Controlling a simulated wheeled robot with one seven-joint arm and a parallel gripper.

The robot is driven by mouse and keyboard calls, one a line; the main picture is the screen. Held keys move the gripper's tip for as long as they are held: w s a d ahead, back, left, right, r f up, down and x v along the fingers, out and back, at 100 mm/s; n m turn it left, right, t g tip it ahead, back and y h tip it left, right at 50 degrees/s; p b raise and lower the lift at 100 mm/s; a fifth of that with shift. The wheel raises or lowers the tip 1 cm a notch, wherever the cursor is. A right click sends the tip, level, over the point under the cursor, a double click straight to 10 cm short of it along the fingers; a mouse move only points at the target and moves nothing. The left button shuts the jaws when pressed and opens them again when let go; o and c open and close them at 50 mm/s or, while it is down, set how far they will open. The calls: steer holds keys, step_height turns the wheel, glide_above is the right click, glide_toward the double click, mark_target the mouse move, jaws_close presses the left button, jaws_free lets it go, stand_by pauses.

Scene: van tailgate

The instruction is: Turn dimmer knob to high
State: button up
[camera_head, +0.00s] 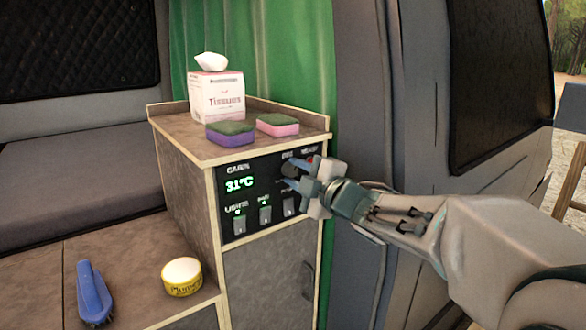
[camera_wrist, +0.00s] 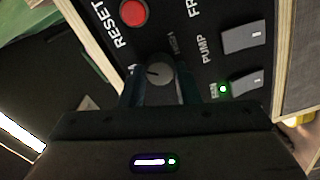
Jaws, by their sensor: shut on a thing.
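The dimmer knob (camera_wrist: 158,73) is a small round dark-grey knob with a white pointer line, seen in the wrist view on the black control panel. In the head view the knob (camera_head: 289,170) is partly hidden by my fingers. My gripper (camera_head: 289,177) reaches the panel from the right and is shut on the knob, with one finger on each side of it in the wrist view (camera_wrist: 155,88). The pointer line lies toward the left of the knob in the wrist view. The lettering around the knob is only partly readable.
The control panel (camera_head: 264,186) has a green 31°C display and several rocker switches. A red RESET button (camera_wrist: 134,13) and a PUMP switch (camera_wrist: 244,38) sit close to the knob. A tissue box (camera_head: 217,97) and two sponges stand on the cabinet top.

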steer(key=m+p, duration=0.1)
steer(key=m, duration=0.2)
steer(key=shift+a+r+m, duration=0.1)
steer(key=shift+r+m, duration=0.05)
steer(key=shift+m, duration=0.15)
steer(key=m+p, duration=0.2)
steer(key=m, duration=0.1)
steer(key=shift+m, duration=0.3)
steer(key=m+p, duration=0.3)
steer(key=m, duration=0.3)
steer(key=shift+r, duration=0.1)
steer(key=shift+m, duration=0.4)
steer(key=o, duration=1)
steer(key=shift+c, duration=0.2)
steer(key=b+v, duration=0.1)
steer(key=v, duration=1.2)
steer(key=shift+s+b, duration=0.2)
steer(key=shift+b, duration=0.1)
steer(key=shift+d, duration=0.3)
